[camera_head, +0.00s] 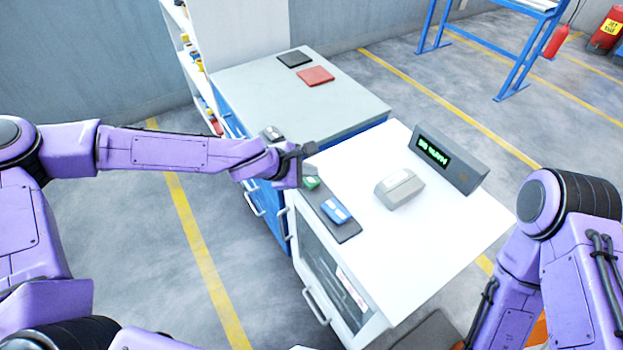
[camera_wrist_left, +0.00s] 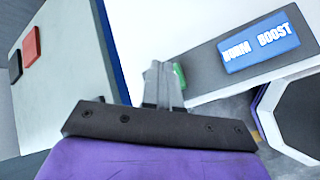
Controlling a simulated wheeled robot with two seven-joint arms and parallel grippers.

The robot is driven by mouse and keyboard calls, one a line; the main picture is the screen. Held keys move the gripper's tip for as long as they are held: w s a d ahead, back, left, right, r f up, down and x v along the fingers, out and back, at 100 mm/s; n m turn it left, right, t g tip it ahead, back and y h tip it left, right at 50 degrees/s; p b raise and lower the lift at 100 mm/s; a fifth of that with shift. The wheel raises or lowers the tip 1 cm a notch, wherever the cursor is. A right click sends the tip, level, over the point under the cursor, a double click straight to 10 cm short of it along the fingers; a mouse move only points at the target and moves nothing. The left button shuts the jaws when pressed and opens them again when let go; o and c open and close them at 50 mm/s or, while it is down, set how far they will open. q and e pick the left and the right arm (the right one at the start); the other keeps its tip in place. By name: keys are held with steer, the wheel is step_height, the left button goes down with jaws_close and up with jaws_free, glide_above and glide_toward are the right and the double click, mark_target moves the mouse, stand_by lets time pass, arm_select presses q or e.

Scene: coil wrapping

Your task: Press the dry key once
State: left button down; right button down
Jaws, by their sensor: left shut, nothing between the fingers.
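A dark key panel (camera_head: 337,221) lies along the left edge of the white cabinet top. It carries a green key (camera_head: 312,183) and a blue key (camera_head: 336,211). In the left wrist view the blue key (camera_wrist_left: 259,43) has white lettering that seems to read "WARM BOOST". The green key (camera_wrist_left: 179,75) is mostly hidden behind my fingers there, and its label cannot be read. My left gripper (camera_head: 309,169) is shut and empty at the far end of the panel, right by the green key; whether it touches the key is unclear. Its fingers (camera_wrist_left: 161,82) show together. My right gripper is out of view.
A grey display (camera_head: 448,160) with green text stands at the back of the white top (camera_head: 440,235), near a light grey block (camera_head: 400,188). A grey-topped blue cabinet (camera_head: 260,90) behind holds a black pad (camera_head: 294,59) and a red pad (camera_head: 315,76).

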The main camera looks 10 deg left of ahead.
mark_target(308, 182)
arm_select(q)
steer(key=shift+f, duration=0.1)
stand_by(0.6)
steer(key=shift+f, duration=0.35)
steer(key=shift+f+b, duration=0.6)
steer(key=shift+b, duration=0.05)
stand_by(0.6)
steer(key=shift+r+p, duration=1.05)
step_height(308, 182, up, 5)
steer(key=p, duration=0.5)
steer(key=shift+r, duration=0.1)
steer(key=shift+a+f, duration=0.1)
steer(key=shift+f, duration=0.1)
